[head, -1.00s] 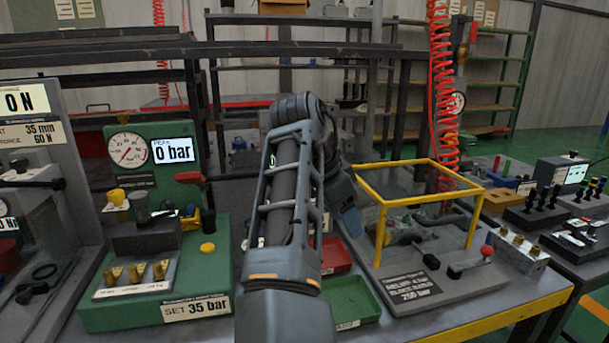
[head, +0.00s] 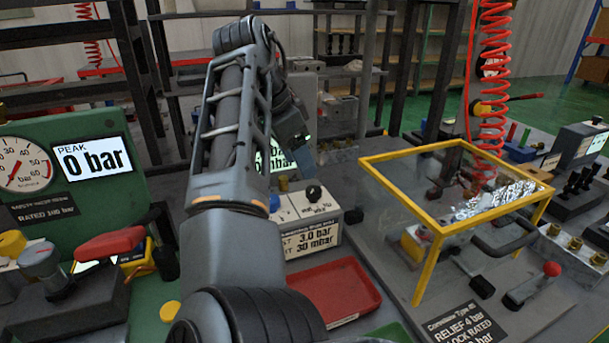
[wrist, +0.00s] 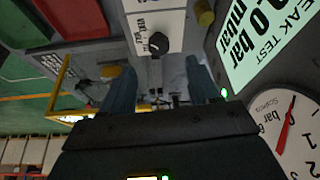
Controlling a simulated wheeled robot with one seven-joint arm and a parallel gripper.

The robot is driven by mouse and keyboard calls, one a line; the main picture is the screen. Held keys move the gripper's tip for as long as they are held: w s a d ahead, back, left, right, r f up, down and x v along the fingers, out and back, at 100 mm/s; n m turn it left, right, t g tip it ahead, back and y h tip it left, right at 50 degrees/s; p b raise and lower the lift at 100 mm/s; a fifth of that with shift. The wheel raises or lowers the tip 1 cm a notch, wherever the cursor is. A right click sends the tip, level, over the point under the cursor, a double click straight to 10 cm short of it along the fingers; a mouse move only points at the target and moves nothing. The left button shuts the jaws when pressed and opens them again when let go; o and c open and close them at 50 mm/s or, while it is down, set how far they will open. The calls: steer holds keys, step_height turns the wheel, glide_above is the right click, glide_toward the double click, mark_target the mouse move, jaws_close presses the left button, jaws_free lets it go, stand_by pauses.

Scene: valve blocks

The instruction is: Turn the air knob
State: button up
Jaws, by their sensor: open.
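A black knob (head: 314,193) sits on the white top of a small box (head: 308,232) labelled 3.0 bar and 30 mbar, right of my arm. I take it for the air knob. In the wrist view the black knob (wrist: 158,44) shows on its white panel (wrist: 155,24), ahead of and roughly between my fingers. My gripper (wrist: 157,68) is open, with blue-grey fingers apart and nothing between them; the knob appears beyond the tips, untouched. In the head view my gripper (head: 302,152) hangs above and behind the box, its fingers partly hidden.
A lit green display (wrist: 255,35) and a round gauge (wrist: 290,135) are close on the right in the wrist view. A yellow-framed clear guard (head: 450,190) stands right of the box. A red tray (head: 330,292) lies in front. A red-handled lever (head: 110,243) is at left.

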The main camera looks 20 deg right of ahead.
mark_target(313, 189)
steer(key=shift+x, duration=3.55)
steer(key=c, duration=1)
steer(key=shift+c, duration=0.2)
